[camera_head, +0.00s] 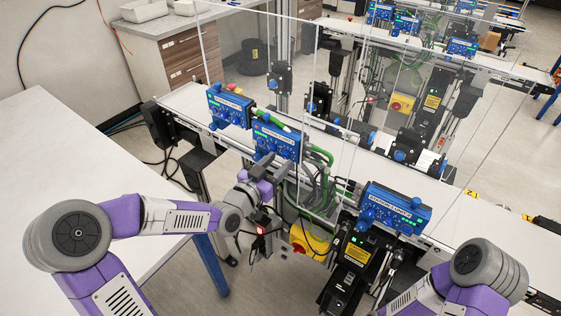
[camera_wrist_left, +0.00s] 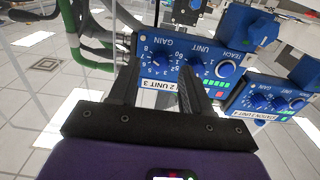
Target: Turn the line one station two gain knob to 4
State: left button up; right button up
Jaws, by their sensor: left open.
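A blue control box (camera_head: 276,138) stands on the near side of the conveyor in the head view. In the left wrist view the box (camera_wrist_left: 148,72) fills the middle, upside down, with a label ending "2 UNIT 3". Its gain knob (camera_wrist_left: 159,56) is blue, below the word GAIN, with a numbered scale; its pointer setting is too small to read. My left gripper (camera_head: 272,164) is open in front of this box. In the wrist view its fingers (camera_wrist_left: 160,72) lie either side of the gain knob; I cannot tell whether they touch it. My right gripper is out of view.
Another blue box (camera_head: 229,106) stands to the left, and a third (camera_head: 395,210) to the right. A yellow emergency-stop box (camera_head: 310,240) hangs below the conveyor (camera_head: 330,150). Clear panels rise behind the boxes. A white table (camera_head: 70,150) lies left, under my left arm.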

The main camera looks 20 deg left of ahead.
pick_arm(q)
jog(key=shift+x, duration=1)
grip_shut()
jog(key=n, duration=0.4)
jog(key=shift+n+p, duration=0.95)
jog(key=shift+n, duration=1.95)
